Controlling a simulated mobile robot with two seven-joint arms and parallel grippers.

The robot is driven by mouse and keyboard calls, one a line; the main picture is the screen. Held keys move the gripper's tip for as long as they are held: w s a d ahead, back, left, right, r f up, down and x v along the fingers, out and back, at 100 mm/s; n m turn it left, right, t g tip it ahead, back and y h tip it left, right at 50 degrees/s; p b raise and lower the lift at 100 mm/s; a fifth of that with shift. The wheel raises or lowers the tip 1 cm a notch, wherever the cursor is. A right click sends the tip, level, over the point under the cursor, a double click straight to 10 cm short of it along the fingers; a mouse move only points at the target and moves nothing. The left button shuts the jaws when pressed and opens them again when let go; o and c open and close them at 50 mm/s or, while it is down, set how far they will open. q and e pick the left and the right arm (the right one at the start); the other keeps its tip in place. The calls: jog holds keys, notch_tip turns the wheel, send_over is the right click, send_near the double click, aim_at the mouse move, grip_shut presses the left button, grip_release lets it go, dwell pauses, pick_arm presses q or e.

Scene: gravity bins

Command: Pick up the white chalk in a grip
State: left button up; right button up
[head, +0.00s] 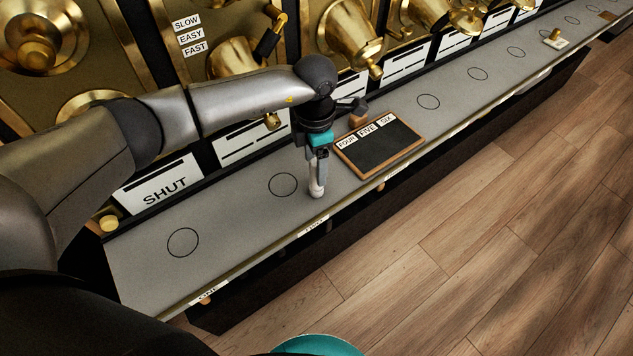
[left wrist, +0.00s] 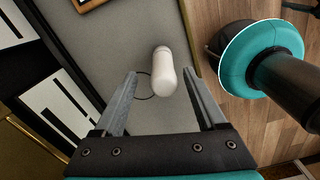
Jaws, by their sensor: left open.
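The white chalk (head: 316,187) is a short white cylinder at the grey counter, directly below my left gripper (head: 319,172) in the head view. In the left wrist view the chalk (left wrist: 163,72) shows ahead of and between the two fingers of my left gripper (left wrist: 160,85), with a gap on each side. The left gripper is open and points down. Whether the fingers' tips reach beside the chalk cannot be told. My right gripper is not in view.
A wood-framed slate (head: 380,148) marked FOUR, FIVE, SIX lies right of the left gripper. The grey counter (head: 230,215) has printed circles and is clear to the left. Brass bins and spouts (head: 350,35) line the back. Wooden floor (head: 480,220) lies in front.

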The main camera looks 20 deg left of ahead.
pick_arm(q)
notch_tip(320, 180, down, 3)
jog(key=shift+s+d+b, duration=0.15)
jog(key=shift+b, duration=0.4)
jog(key=shift+f, duration=0.75)
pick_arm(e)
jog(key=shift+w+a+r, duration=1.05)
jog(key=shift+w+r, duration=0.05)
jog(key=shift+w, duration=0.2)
pick_arm(q)
grip_shut()
